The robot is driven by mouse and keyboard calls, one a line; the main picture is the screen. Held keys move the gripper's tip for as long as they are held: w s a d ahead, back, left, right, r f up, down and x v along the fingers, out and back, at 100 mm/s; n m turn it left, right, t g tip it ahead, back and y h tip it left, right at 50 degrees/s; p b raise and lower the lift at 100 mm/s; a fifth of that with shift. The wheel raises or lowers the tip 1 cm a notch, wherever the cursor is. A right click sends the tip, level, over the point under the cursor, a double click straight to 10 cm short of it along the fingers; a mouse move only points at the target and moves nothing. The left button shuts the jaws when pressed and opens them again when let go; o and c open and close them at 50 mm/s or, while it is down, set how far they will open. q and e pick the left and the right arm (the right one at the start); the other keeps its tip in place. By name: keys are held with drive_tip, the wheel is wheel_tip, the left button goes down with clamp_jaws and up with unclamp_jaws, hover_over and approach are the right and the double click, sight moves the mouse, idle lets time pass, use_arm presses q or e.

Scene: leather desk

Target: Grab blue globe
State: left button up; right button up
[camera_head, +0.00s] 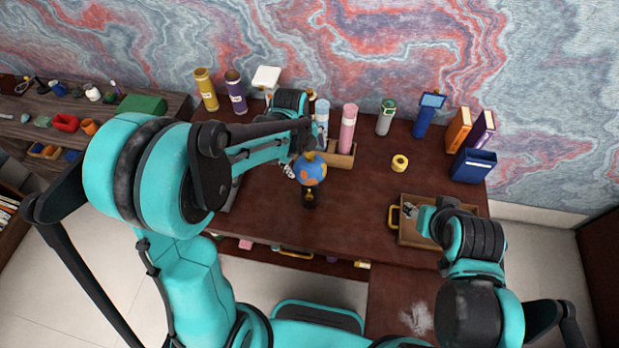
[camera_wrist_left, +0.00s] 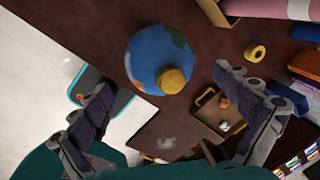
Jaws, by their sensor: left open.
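The blue globe (camera_head: 311,171) has orange land patches and stands upright on a dark base (camera_head: 310,199) near the desk's front edge. My left gripper (camera_wrist_left: 165,85) is open, with one finger on each side of the globe in that view and no visible contact. In the head view the left gripper (camera_head: 290,167) is partly hidden by its own arm, just left of the globe. My right gripper (camera_head: 410,210) is at the wooden tray, small and unclear.
The wooden tray (camera_head: 403,237) with a yellow handle lies at the right. A yellow ring (camera_head: 400,163) lies on the desk (camera_head: 350,210).

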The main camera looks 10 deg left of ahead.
use_arm(q)
drive_tip(key=shift+w+a+f, duration=0.1)
drive_tip(key=shift+w+f, duration=0.1)
drive_tip(key=shift+w, duration=0.25)
drive_tip(key=shift+w+f, duration=0.2)
drive_tip(key=shift+f, duration=0.15)
drive_tip(key=f, duration=0.4)
drive_tip(key=d+f+b, duration=0.1)
drive_tip(key=f, duration=0.1)
drive_tip(key=shift+f, duration=0.3)
drive_tip(key=c, duration=1.7)
drive_tip(key=shift+r, duration=0.2)
